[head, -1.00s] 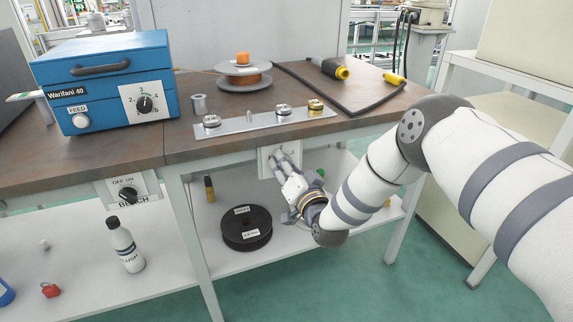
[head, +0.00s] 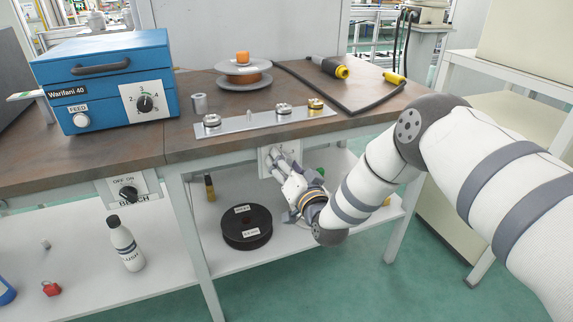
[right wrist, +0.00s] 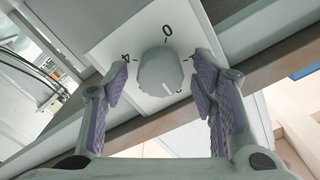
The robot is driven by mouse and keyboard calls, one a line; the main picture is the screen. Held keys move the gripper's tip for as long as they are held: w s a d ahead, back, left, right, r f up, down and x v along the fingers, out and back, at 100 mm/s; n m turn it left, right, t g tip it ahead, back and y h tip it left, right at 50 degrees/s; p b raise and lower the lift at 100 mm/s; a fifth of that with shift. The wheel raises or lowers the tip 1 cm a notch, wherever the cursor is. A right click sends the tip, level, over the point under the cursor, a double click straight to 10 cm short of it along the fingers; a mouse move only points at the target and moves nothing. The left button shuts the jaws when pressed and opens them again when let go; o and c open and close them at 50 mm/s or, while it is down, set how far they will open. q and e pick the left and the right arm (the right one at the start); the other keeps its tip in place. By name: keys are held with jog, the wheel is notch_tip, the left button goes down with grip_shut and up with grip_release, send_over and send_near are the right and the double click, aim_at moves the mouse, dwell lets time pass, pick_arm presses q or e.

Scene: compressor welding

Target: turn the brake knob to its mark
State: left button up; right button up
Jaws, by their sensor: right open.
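The brake knob (right wrist: 160,72) is a round grey knob on a white plate (right wrist: 113,40) with dark marks. In the right wrist view a 0 and a 4 can be read, and another mark is partly hidden below the knob. The knob's light pointer line is at its lower right side. My right gripper (right wrist: 160,82) is open, with one finger on each side of the knob and gaps visible. In the head view the plate (head: 266,164) is on the bench front, and my right gripper (head: 281,167) hides the knob. My left gripper is not in view.
The bench top (head: 120,150) edge is just above the plate. A metal strip (head: 250,124) with fittings lies on the bench, beside a blue box (head: 105,75). A black spool (head: 246,228) stands on the lower shelf (head: 180,250), below and left of my gripper.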

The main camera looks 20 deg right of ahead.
jog(key=s, duration=1.2)
jog(key=shift+f, duration=0.15)
jog(key=s+a+f+n+g+y+p, duration=0.1)
jog(key=s+a+f+n+g+p, duration=0.25)
jog(key=s+f+g, duration=1)
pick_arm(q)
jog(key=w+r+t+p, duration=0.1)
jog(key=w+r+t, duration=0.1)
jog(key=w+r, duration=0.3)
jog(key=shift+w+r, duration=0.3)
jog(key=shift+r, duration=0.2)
pick_arm(e)
jog(key=s+d+n+g, duration=0.1)
jog(key=s+g, duration=0.2)
jog(key=s, duration=1.4)
jog(key=s+d+f+n+g+h, duration=0.1)
jog(key=s+g, duration=0.3)
jog(key=s, duration=1.3)
jog(key=shift+d+f+n, duration=0.15)
jog(key=shift+d+n, duration=0.2)
jog(key=shift+n, duration=0.1)
